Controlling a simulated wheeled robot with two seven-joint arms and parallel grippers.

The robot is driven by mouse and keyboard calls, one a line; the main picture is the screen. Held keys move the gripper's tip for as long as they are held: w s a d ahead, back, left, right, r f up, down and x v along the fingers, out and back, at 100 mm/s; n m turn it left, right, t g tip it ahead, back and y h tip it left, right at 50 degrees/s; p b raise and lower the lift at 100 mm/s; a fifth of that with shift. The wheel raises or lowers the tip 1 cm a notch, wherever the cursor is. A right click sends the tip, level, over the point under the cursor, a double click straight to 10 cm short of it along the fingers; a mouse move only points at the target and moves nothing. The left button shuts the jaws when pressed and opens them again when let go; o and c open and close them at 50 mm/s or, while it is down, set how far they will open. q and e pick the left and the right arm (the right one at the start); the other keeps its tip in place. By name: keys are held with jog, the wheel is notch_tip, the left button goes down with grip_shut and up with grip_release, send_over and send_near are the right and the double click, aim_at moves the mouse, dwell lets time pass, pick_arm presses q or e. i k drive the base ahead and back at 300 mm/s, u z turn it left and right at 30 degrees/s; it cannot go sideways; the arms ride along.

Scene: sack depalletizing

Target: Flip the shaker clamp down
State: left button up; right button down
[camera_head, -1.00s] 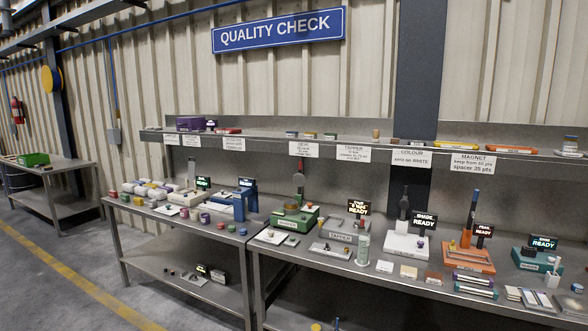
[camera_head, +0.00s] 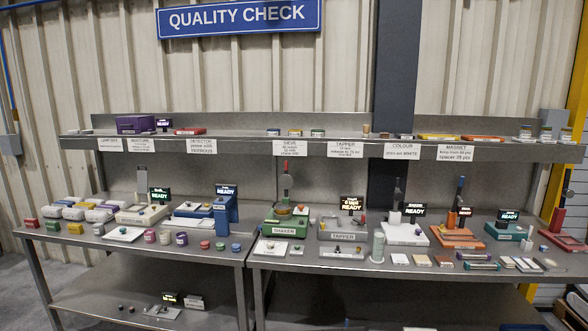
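Neither of my grippers shows in this view.
The grey tapper (camera_head: 342,229) stands right of the shaker, with a lit sign (camera_head: 352,204) behind it. A blue press-like device (camera_head: 227,211) stands to the left. A white tray (camera_head: 272,248) lies in front. A shelf (camera_head: 230,146) runs above the bench.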

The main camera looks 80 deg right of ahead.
aim_at(285, 181)
jog(key=z, duration=0.65)
jog(key=i, duration=0.85)
jog(key=z, duration=1.3)
jog(key=i, duration=0.4)
jog(key=z, duration=0.4)
